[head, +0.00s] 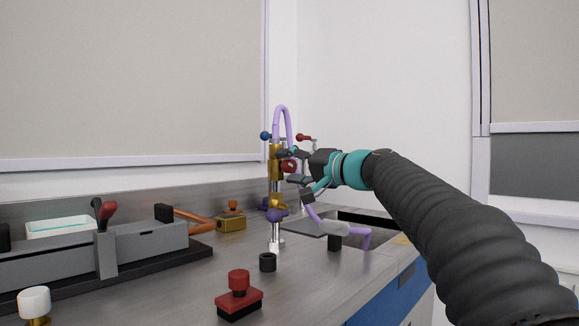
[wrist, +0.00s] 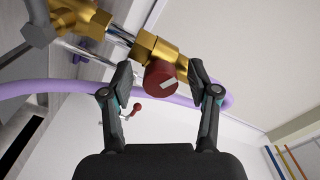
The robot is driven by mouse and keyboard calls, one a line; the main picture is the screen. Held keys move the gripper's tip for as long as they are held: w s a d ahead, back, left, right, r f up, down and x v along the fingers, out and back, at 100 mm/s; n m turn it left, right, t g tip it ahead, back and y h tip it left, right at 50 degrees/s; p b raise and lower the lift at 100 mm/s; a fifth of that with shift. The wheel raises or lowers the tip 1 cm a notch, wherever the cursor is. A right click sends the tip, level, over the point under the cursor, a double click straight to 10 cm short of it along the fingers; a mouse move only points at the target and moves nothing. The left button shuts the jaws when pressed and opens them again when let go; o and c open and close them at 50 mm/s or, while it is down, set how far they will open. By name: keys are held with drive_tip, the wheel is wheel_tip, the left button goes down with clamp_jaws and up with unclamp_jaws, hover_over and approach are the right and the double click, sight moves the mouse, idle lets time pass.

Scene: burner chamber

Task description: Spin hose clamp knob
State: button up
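A round dark-red knob (wrist: 160,80) with a white mark on its face sits on brass fittings (wrist: 168,52) in the wrist view. My gripper (wrist: 159,76) is open, with one fingertip on each side of the knob and a small gap visible on each side. In the head view, the red knob (head: 290,166) is on an upright brass pipe assembly (head: 275,180), and my gripper (head: 287,168) reaches it from the right. A purple hose (head: 282,109) arches over the top of the assembly. I cannot tell from these views which part is the hose clamp.
A blue ball-ended handle (head: 265,135) and a small red handle (head: 303,137) are near the assembly's top. A purple knob (head: 277,214) is lower down. A red push button (head: 239,284) and a black cylinder (head: 267,262) stand on the grey counter (head: 190,285) in front.

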clamp_jaws()
drive_tip(key=shift+f+n+b, duration=0.2)
drive_tip(key=shift+n+b, duration=0.5)
drive_tip(key=shift+b, duration=0.25)
drive_tip(key=n+b, duration=0.4)
drive_tip(key=n, duration=0.1)
drive_tip(key=shift+r+n+b, duration=0.2)
drive_tip(key=shift+n+b, duration=0.4)
drive_tip(key=shift+n, duration=0.2)
